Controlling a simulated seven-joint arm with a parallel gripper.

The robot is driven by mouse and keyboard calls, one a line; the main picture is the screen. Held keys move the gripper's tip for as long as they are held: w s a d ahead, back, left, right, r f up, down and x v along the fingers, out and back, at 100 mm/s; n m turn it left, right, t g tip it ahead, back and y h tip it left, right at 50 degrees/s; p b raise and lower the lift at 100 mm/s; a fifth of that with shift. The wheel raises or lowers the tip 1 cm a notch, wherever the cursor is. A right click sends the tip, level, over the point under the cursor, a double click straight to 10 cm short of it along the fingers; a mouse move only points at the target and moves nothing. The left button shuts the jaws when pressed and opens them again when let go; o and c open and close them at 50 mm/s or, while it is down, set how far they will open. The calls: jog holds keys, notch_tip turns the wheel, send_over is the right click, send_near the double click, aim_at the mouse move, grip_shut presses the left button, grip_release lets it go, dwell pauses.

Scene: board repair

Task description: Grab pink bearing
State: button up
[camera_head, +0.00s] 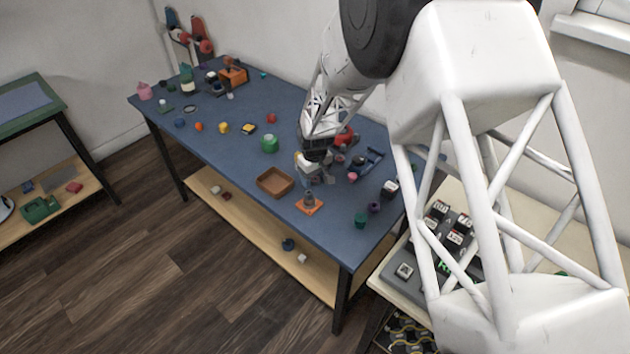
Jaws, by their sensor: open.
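My gripper (319,179) hangs low over the right half of the blue table (222,152), pointing down, with its jaws open. A small pink round piece (339,158) lies just right of and behind it. A second small pinkish-red piece (352,177) lies to its right. Either could be the pink bearing; they are too small to tell. Neither is between the fingers as far as I can see. A larger pink item (144,91) stands at the table's far left corner. My arm hides part of the table behind the gripper.
A brown tray (275,182) and an orange-based part (309,202) stand close in front of the gripper. A blue frame-like part (368,161), a red item (344,137) and a green cup (269,143) are nearby. The table's front left stretch is mostly clear.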

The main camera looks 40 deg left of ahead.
aim_at(315, 179)
jog(key=c, duration=1)
jog(key=shift+r, duration=5.05)
